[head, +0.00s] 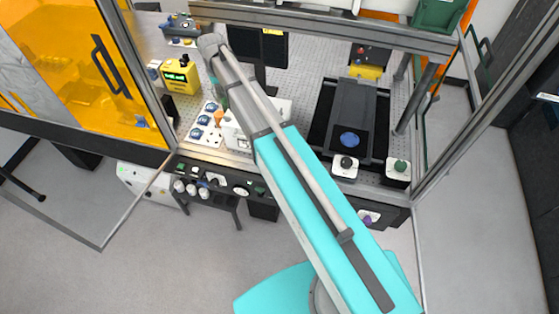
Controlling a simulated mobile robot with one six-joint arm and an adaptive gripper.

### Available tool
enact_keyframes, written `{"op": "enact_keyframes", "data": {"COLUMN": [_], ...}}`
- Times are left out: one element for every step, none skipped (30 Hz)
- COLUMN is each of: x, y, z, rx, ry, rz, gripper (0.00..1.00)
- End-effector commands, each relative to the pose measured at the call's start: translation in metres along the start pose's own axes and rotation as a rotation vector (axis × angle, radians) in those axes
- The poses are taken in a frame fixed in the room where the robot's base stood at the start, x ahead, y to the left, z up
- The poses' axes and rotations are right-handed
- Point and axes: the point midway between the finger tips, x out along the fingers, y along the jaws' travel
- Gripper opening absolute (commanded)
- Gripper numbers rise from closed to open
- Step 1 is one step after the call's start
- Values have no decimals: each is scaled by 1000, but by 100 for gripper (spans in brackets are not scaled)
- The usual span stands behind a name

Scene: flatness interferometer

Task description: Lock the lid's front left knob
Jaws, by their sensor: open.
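My arm rises across the middle of the head view and bends at the upper left, above the bench. My gripper cannot be made out; it seems hidden behind my arm. A white box (236,137) stands on the bench, partly covered by my arm. I cannot tell whether it carries the lid, and no front left knob can be picked out. A small orange handle-like piece (218,116) shows beside the white box. A black instrument (352,112) with a blue disc (349,139) lies at the right of the bench.
A yellow device (181,77) and a white tray of blue-topped parts (195,137) stand left of my arm. An orange panel door (70,70) is at the left. Frame posts border the bench (290,85). White-based knobs (345,166) line its front right.

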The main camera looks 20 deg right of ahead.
Motion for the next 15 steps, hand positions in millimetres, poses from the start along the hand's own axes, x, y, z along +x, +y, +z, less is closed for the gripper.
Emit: {"op": "enact_keyframes", "data": {"x": [-7,-8,-11,-12,-14,-16,-17,-19,-21,-20,-14,-11,-10,-8,-6], "y": [0,0,0,0,0,0,0,0,0,0,2,4,5,6,7], "z": [0,0,0,0,0,0,0,0,0,1,5,8,10,12,16], "rx": [0,0,0,0,0,0,0,0,0,0,3,5,6,7,9], "ry": [0,0,0,0,0,0,0,0,0,0,0,0,0,0,0], "rz": [0,0,0,0,0,0,0,0,0,0,0,0,0,0,0], "gripper": [86,86,86,86,86,86,86,86,86,86,86,86,86,86,86]}}
